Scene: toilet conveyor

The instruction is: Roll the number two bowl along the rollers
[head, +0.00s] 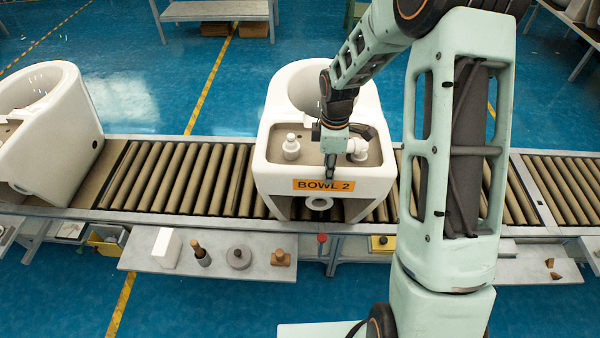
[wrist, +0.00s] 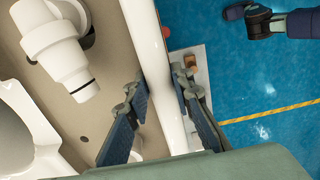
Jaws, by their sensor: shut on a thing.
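The number two bowl (head: 372,180) is a white toilet with an orange "BOWL 2" label (head: 324,185) on its near side. It stands upright on the roller conveyor (head: 185,178), near the middle of the head view. My gripper (head: 330,174) reaches down to its near rim, just above the label. In the wrist view my gripper (wrist: 158,84) has one finger on each side of the white rim (wrist: 152,42) and is shut on it. A white fitting (wrist: 62,50) stands inside the rim. The fingertips are small and partly hidden in the head view.
Rollers between the two bowls are bare. A grey shelf (head: 140,262) along the near side holds a white block (head: 166,248) and several small parts. More rollers (head: 565,185) continue to the right, past my arm.

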